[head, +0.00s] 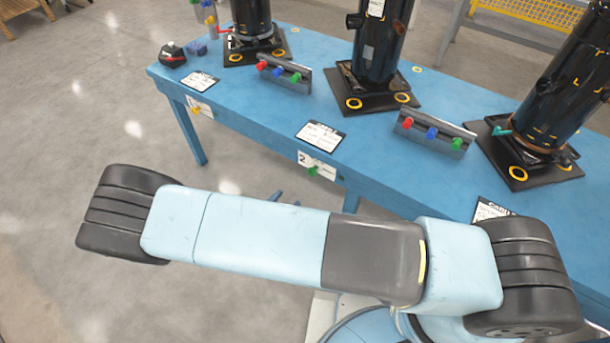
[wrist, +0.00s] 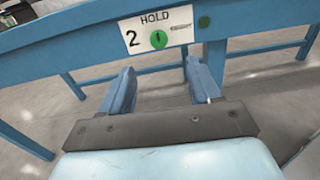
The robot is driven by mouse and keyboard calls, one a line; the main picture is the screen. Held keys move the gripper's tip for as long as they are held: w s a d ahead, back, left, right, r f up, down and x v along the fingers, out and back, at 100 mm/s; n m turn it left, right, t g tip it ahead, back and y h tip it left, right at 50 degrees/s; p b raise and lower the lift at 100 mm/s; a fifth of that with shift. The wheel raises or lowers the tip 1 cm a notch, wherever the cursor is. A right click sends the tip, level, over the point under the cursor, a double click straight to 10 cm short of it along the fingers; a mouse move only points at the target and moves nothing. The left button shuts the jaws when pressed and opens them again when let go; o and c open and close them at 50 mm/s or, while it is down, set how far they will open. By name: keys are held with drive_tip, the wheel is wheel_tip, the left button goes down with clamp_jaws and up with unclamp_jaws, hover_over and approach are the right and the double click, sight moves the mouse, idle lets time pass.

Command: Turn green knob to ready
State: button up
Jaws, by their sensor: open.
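The green knob (wrist: 158,40) sits on a white plate (wrist: 133,27) marked "2" and "HOLD" on the table's front edge. A dark mark on the knob stands nearly upright, toward "HOLD"; smaller print at the plate's right is unreadable. The knob also shows in the head view (head: 313,171), beyond my arm. My gripper (wrist: 160,68) is open and empty, with its two blue fingers on either side of the knob's line but short of it. In the head view, my arm hides most of the gripper.
The blue table (head: 250,105) carries black compressor cylinders (head: 378,50) on dark bases and blocks with red, blue and green knobs (head: 435,132). Another plate with a yellow knob (head: 196,110) is farther left on the front edge. Floor in front of the table's left end is clear.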

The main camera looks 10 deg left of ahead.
sight(310, 173)
drive_tip(key=shift+n, duration=0.3)
drive_tip(key=x, duration=1.3)
drive_tip(key=shift+w+a+f, duration=0.1)
drive_tip(key=shift+w+f, duration=0.15)
drive_tip(key=shift+c, duration=0.2)
